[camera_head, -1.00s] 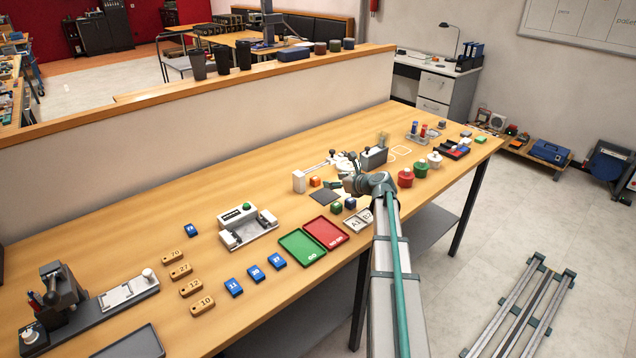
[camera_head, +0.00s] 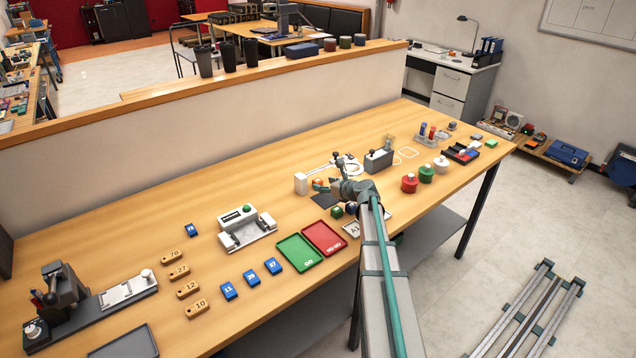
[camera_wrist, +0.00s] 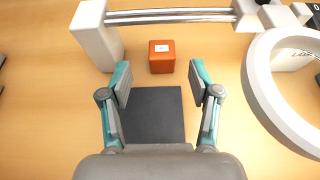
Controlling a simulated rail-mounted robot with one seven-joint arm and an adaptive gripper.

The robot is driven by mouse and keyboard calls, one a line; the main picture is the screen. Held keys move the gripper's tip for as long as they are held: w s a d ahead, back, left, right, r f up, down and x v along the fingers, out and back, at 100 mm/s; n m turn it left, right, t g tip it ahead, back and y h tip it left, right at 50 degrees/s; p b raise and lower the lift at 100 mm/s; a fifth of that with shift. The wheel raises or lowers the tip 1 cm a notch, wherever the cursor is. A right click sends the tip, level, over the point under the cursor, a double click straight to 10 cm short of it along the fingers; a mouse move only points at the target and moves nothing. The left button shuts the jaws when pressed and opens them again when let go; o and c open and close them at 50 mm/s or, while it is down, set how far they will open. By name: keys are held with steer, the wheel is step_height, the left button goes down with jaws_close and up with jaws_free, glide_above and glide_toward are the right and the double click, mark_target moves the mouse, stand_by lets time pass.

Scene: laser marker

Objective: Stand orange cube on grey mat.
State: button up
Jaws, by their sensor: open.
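The orange cube (camera_wrist: 162,57) stands on the wooden table in the wrist view, just beyond the far edge of the grey mat (camera_wrist: 152,116). A small pale label shows on its top. In the head view the cube (camera_head: 318,185) is partly hidden by my gripper (camera_head: 331,184), and part of the grey mat (camera_head: 324,202) shows below. In the wrist view my gripper (camera_wrist: 160,86) is open and empty. Its two teal fingers are spread to the left and right, short of the cube, with the mat below them.
A white block post with metal rods (camera_wrist: 97,36) stands close left of and behind the cube. A white ring (camera_wrist: 262,90) is close on the right. Red and green trays (camera_head: 324,238) lie in front left.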

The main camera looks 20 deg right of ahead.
mark_target(320, 181)
steer(key=p+x, duration=0.2)
steer(key=x, duration=0.3)
steer(key=shift+w+d+r, duration=0.1)
steer(key=shift+w+r, duration=0.05)
steer(key=shift+w, duration=0.2)
steer(key=c, duration=1)
